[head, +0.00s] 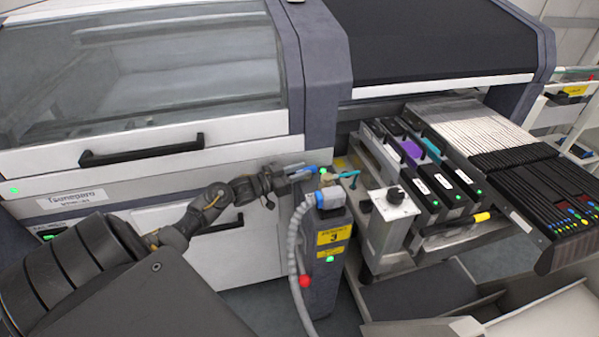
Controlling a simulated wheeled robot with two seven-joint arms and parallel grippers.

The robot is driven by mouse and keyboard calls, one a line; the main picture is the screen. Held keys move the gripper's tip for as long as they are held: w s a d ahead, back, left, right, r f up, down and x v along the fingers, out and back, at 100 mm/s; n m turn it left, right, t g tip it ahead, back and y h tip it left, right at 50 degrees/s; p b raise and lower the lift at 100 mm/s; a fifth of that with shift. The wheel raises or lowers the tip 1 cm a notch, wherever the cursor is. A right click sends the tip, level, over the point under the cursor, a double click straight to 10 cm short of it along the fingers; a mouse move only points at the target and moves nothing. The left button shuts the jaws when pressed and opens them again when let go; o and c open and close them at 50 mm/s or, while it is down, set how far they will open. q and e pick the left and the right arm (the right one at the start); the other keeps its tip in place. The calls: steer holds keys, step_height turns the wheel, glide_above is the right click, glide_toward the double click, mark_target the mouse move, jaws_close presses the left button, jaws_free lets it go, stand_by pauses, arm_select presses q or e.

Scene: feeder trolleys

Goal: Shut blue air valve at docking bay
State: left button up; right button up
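The docking bay post (328,262) is dark grey, with a yellow label marked 3 and a lit green lamp. At its top is a small blue valve part (312,169), with a teal piece (349,175) to its right. A blue fitting (320,200) sits below, where a grey hose joins. My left gripper (301,173) reaches in from the left, with its fingertips at the blue valve part. They look touching or very close; the small size hides whether they are closed on it. My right gripper is not in view.
The grey corrugated hose (294,250) hangs left of the post, near a red knob (305,281).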

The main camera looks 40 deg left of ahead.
arm_select(q)
steer(key=shift+o, duration=1.1)
steer(key=b+v, duration=0.1)
steer(key=v, duration=1)
steer(key=shift+w, duration=0.15)
